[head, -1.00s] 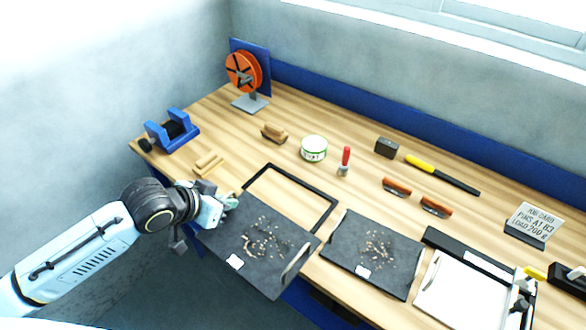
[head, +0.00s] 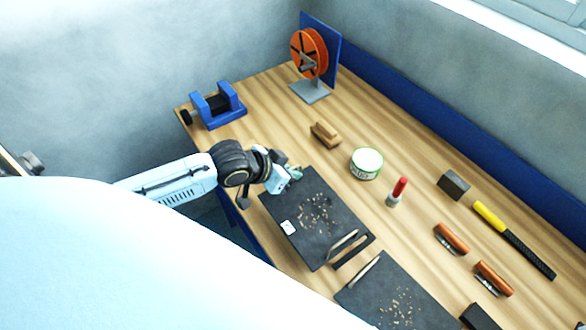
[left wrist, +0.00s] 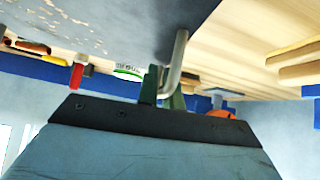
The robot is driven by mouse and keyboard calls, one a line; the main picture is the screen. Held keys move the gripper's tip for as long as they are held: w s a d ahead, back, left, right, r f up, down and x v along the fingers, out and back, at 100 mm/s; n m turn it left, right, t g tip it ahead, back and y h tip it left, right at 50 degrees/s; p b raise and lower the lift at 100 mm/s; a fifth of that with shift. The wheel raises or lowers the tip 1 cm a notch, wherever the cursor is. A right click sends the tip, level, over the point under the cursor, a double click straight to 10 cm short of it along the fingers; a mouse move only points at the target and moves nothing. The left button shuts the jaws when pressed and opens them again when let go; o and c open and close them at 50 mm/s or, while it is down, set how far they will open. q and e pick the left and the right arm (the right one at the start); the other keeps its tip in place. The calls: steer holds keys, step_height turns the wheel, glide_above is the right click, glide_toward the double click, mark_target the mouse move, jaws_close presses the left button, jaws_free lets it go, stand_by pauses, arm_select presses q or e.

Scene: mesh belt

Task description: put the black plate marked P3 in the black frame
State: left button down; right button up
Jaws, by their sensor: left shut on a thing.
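A black plate (head: 318,212) with brown crumbs and a small white label, too small to read, is held by my left gripper (head: 293,173) at its far left edge. In the left wrist view my left gripper (left wrist: 163,84) is shut on the plate's metal handle (left wrist: 178,60), and the plate (left wrist: 120,25) fills the top. The plate covers most of the black frame (head: 366,243); only its right end shows past the plate. I cannot tell whether the plate rests in it or hovers above. A second black plate (head: 395,295) with crumbs lies to the lower right.
A blue holder (head: 218,108) and an orange reel (head: 309,50) stand at the back left. A wooden block (head: 325,134), a round tin (head: 367,163), a red-topped tool (head: 397,192), a dark block (head: 453,186) and a yellow-handled tool (head: 510,238) stand or lie behind the plates.

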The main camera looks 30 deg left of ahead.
arm_select(q)
steer(key=shift+w+f, duration=0.1)
steer(key=shift+f, duration=1.7)
steer(key=c, duration=1.6)
jaws_free()
steer(key=shift+o, duration=0.2)
steer(key=p+v, duration=0.1)
steer(key=v, duration=1.1)
